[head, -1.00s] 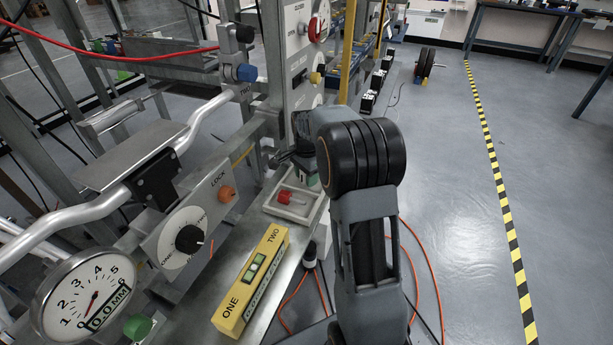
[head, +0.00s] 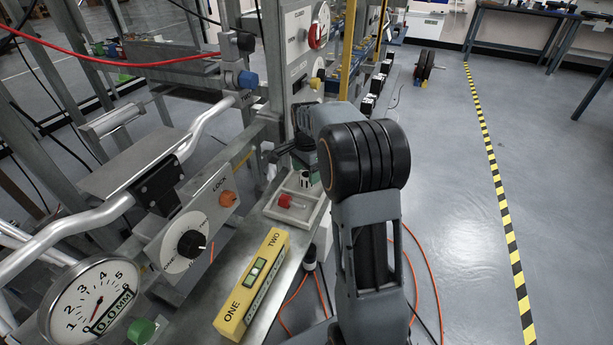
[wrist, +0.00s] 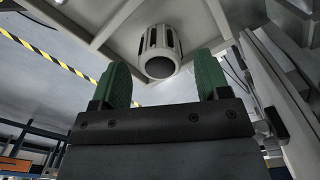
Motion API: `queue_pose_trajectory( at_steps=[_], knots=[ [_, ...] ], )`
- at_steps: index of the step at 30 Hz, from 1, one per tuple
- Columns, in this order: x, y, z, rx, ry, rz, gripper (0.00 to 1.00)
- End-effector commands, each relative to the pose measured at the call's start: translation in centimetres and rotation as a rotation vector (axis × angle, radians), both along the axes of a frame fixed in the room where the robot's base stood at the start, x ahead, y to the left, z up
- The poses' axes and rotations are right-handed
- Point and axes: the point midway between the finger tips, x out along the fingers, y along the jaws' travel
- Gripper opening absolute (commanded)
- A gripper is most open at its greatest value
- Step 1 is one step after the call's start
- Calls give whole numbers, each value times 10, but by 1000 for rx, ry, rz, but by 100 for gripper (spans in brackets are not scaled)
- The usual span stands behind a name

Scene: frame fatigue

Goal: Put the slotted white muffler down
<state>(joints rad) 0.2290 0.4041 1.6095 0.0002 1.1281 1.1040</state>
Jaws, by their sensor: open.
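The slotted white muffler (wrist: 160,50) is a small pale cylinder with dark slots. In the wrist view it stands in a pale tray (wrist: 101,39), just beyond my fingertips. In the head view the muffler (head: 305,180) stands in the back part of the tray (head: 275,213), behind a red piece (head: 285,201). My gripper (wrist: 163,63) has its two green fingers spread apart, one on each side of the muffler's line, with nothing between them. In the head view my gripper (head: 306,160) is just above the muffler, partly hidden by my arm.
A yellow box (head: 251,284) marked ONE and TWO lies on the metal bench in front of the tray. Dials, handles and a metal frame crowd the left. Orange cables lie on the floor.

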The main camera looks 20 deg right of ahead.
Motion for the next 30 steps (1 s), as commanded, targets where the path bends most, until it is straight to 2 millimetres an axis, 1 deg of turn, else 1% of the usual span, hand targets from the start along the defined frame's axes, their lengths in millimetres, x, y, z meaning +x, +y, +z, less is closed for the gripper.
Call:
queue_pose_trajectory(
  at_steps=[1, 6, 9, 14, 17, 20, 23, 24, 26, 27, 30],
  knots=[
    [1, 0, 16, 0, -3, 0, 69],
    [0, 0, 47, -1, -2, 0, 69],
    [0, 0, 61, -1, -2, 0, 69],
    [0, 0, 77, -1, -2, 1, 69],
    [-7, 6, 85, -2, -9, 44, 69],
    [-28, 22, 95, -11, -35, 181, 69],
    [-63, 45, 101, -29, -73, 401, 69],
    [-79, 54, 102, -38, -89, 498, 69],
    [-103, 66, 100, -55, -112, 640, 69],
    [-119, 73, 98, -67, -127, 732, 69],
    [-155, 88, 89, -98, -158, 941, 69]
  ],
)
